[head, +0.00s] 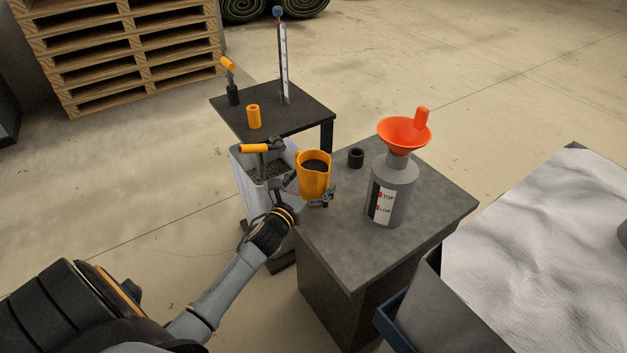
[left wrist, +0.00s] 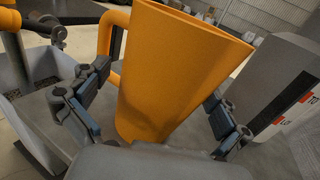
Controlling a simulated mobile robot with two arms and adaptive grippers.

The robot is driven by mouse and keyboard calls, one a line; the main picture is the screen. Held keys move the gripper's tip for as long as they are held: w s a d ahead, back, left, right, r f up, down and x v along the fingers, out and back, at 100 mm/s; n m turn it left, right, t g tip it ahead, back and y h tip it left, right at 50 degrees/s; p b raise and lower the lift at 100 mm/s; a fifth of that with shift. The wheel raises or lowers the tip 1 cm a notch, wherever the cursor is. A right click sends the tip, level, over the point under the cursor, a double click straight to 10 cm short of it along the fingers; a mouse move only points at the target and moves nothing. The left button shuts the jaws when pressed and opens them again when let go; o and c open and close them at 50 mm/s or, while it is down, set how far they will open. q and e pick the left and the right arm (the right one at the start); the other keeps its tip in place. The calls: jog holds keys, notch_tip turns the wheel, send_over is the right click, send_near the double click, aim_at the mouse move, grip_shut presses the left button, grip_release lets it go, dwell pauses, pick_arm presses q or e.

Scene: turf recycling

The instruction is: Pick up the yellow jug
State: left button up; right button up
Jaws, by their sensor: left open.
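The yellow jug (head: 314,182) stands upright near the left edge of the grey table (head: 355,258), with dark material inside it. My left gripper (head: 301,172) is at the jug, reaching in from the front left. In the left wrist view the jug (left wrist: 165,75) fills the middle, with its handle toward the left. My left gripper (left wrist: 155,108) is open there, one finger on each side of the jug. I cannot tell whether either finger touches it. My right gripper is not in view.
A grey bottle (head: 393,190) with a red funnel (head: 404,133) stands right of the jug. A small black cap (head: 356,158) lies behind. A grey bin (head: 246,185) is left of the table. A dark stand (head: 290,120) holds an orange cup (head: 254,117).

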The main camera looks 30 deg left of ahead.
pick_arm(q)
jog(key=shift+w, duration=0.5)
jog(key=c, duration=1.4)
jog(key=shift+c, duration=0.5)
jog(key=shift+r, duration=0.85)
jog(key=s+a+r+p, duration=0.1)
jog(key=s+r, duration=1)
jog(key=s, duration=0.3)
jog(key=shift+a+r+p, duration=0.2)
jog(key=shift+p, duration=0.2)
